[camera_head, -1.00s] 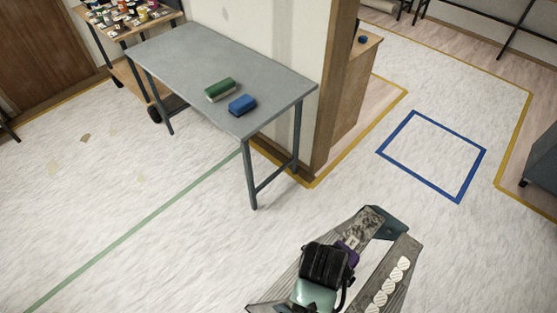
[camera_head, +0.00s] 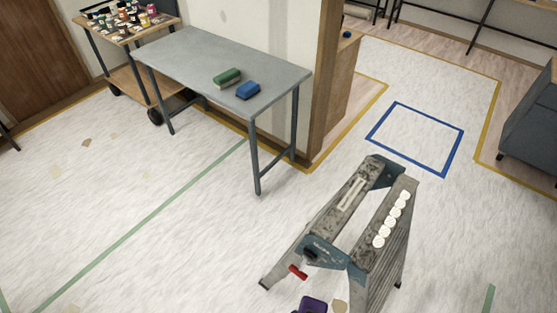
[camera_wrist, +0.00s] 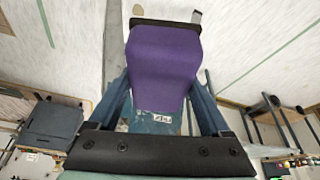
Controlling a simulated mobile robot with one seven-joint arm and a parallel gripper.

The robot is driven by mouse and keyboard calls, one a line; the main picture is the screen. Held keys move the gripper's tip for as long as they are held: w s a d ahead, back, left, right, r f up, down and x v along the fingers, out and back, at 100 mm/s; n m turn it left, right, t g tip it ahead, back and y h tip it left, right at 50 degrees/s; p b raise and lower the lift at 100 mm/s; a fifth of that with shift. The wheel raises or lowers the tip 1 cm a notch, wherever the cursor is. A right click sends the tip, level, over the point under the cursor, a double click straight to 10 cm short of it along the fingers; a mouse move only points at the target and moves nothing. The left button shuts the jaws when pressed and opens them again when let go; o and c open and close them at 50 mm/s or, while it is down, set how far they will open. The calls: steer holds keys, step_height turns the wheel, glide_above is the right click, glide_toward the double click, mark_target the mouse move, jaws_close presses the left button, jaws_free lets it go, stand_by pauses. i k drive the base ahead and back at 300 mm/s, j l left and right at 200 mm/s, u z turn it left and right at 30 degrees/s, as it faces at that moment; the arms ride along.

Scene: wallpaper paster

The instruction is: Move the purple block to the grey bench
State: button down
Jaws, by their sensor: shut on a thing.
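The purple block (camera_wrist: 163,65) is held between the two fingers of my gripper (camera_wrist: 161,105) in the wrist view. It has a dark edge at its far end. In the head view, only part of the purple block (camera_head: 313,305) shows at the bottom edge, and most of my gripper is out of that picture. The grey bench (camera_head: 205,55) stands at the upper left, with dark legs and a flat top. The purple block is well apart from it, in front and to the right.
A green block (camera_head: 227,77) and a blue block (camera_head: 248,90) lie near the bench's front right part. A worn step stool (camera_head: 345,215) with white discs stands between my gripper and the blue floor square (camera_head: 416,138). A cart (camera_head: 130,28) holds jars. Floor left of the stool is clear.

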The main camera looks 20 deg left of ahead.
mark_target(209, 62)
steer(key=i+j+u, duration=0.2)
steer(key=j+u, duration=0.15)
steer(key=i+j+u, duration=0.5)
steer(key=u, duration=0.2)
steer(key=i+j+u, duration=0.55)
steer(key=i, duration=0.2)
steer(key=i+u, duration=0.3)
steer(key=i+l+z, duration=0.15)
steer(key=i+z, duration=0.25)
steer(key=i+j+z, duration=0.1)
steer(key=i+z, duration=0.25)
steer(key=i, duration=0.3)
steer(key=i+j+z, duration=0.15)
steer(key=i+z, duration=0.5)
steer(key=i, duration=0.25)
steer(key=i+z, duration=0.25)
steer(key=i, duration=0.25)
steer(key=i+j+z, duration=0.25)
steer(key=i, duration=0.25)
